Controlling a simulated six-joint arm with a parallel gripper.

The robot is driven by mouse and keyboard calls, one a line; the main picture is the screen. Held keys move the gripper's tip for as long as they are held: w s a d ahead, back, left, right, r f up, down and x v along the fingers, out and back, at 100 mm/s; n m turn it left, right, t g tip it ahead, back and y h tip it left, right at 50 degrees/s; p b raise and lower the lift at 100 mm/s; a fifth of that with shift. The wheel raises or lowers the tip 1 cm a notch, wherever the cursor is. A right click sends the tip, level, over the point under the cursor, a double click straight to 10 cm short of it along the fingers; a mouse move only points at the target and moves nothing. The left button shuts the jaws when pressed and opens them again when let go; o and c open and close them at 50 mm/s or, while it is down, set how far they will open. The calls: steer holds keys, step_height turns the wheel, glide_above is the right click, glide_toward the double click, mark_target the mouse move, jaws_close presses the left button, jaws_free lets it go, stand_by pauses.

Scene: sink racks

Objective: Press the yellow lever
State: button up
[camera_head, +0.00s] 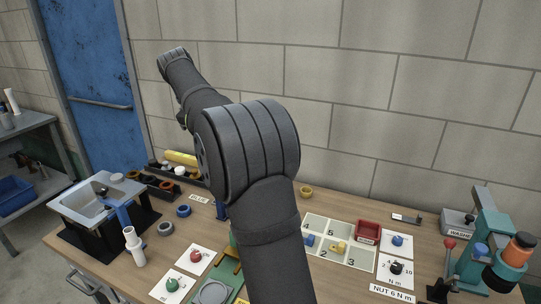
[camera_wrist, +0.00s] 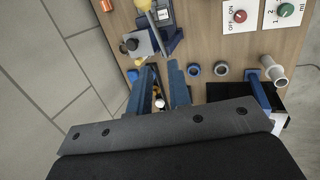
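My gripper (camera_wrist: 162,70) shows in the wrist view as two blue fingers with a gap between them, open. Just beyond the fingertips is a grey and dark blue fixture (camera_wrist: 143,45). A pale rod (camera_wrist: 157,38) slants over it up to a yellowish tip (camera_wrist: 143,5) at the top edge; it may be the yellow lever, but I cannot be certain. I see no contact between the fingers and the rod. In the head view my own arm hides this area and most of the gripper.
A blue ring (camera_wrist: 193,70), a grey ring (camera_wrist: 221,68) and a white bottle-like part (camera_wrist: 273,70) stand right of the fingers. The sink (camera_head: 85,205) is at the left of the bench. A yellow cylinder (camera_head: 180,158) lies at the back. A teal press (camera_head: 485,240) stands far right.

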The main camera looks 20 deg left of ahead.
steer(key=d+f+g, duration=0.1)
steer(key=w+d+f+g+y, duration=0.1)
steer(key=d, duration=0.1)
steer(key=d+f+g+y, duration=0.1)
steer(key=f, duration=0.1)
steer(key=shift+w+d+f+n, duration=0.1)
steer(key=shift+w+d+n, duration=0.05)
steer(key=shift+w+n, duration=0.15)
jaws_close()
steer(key=w+d+m+y, duration=0.1)
steer(key=w+d+y, duration=0.2)
steer(key=d+y, duration=0.3)
steer(key=w+d+m+g+y, duration=0.1)
steer(key=w+d+y, duration=0.3)
steer(key=d, duration=0.3)
steer(key=shift+r+y, duration=0.45)
steer(key=shift+y, duration=0.45)
steer(key=x, duration=0.9)
steer(key=shift+s+a+f, duration=0.15)
steer(key=shift+a, duration=0.15)
steer(key=f, duration=0.3)
steer(key=shift+s+d, duration=0.15)
steer(key=shift+s, duration=0.05)
steer(key=shift+s+d+f, duration=0.1)
steer(key=shift+f, duration=0.45)
